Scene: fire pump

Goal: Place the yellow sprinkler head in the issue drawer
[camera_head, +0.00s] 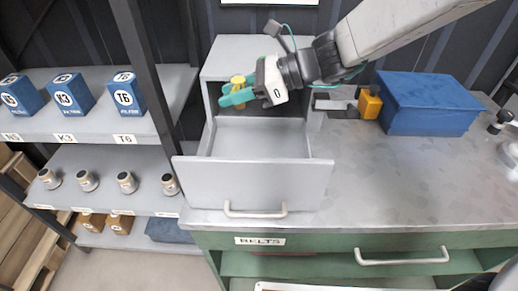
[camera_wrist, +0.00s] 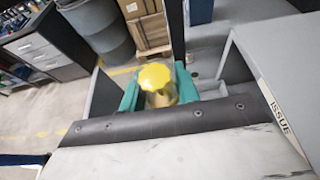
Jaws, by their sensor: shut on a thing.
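The yellow sprinkler head (camera_wrist: 157,84) has a notched yellow top and a brass-coloured body, and it sits between the green fingers in the wrist view. My gripper (camera_head: 237,94) is shut on it, above the back part of the open drawer. The sprinkler head also shows in the head view (camera_head: 238,80), partly hidden by the fingers. The issue drawer (camera_head: 252,182) is a grey box pulled out of a grey cabinet (camera_head: 262,50) and stands open; the part of its floor in view looks empty. A label reading ISSUE (camera_wrist: 280,112) shows in the wrist view.
A blue box (camera_head: 428,103) and a yellow-orange block (camera_head: 369,103) on a grey fixture stand on the bench to the right. Shelves at left hold blue boxes (camera_head: 72,94) and several small round fittings (camera_head: 127,182). A dark post (camera_head: 146,80) stands between shelves and drawer.

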